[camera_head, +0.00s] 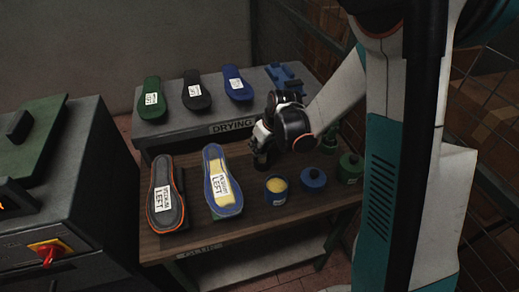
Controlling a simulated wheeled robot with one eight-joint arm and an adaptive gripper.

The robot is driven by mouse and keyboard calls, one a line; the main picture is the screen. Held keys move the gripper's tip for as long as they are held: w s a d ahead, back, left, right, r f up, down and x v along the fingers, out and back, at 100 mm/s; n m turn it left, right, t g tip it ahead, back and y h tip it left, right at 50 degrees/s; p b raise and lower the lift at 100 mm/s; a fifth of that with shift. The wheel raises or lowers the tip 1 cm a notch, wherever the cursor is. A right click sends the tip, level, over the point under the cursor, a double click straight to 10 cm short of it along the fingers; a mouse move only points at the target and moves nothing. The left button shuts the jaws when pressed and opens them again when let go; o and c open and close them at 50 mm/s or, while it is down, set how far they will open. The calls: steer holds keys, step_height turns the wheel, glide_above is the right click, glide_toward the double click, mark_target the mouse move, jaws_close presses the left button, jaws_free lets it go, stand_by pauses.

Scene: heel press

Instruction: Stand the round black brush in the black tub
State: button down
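My gripper (260,149) is over the back part of the wooden bench, pointing down. A small dark, round-looking thing (260,162) shows right under its fingertips. I cannot tell whether this is the round black brush, the black tub, or both together. The fingers are too small and dark to show whether they are closed on it. No other black tub or round black brush stands out; my arm and gripper hide part of the bench behind.
On the wooden bench (215,236) are an orange-edged sole (166,205), a blue-and-yellow sole (221,183), an open blue tub (276,197), a lidded blue tub (313,180) and a green tub (350,168). Behind is a DRYING shelf (185,133) with several soles. A machine (55,220) stands left.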

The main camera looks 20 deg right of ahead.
steer(key=shift+f, duration=0.45)
steer(key=shift+f, duration=0.15)
steer(key=c, duration=1.4)
jaws_free()
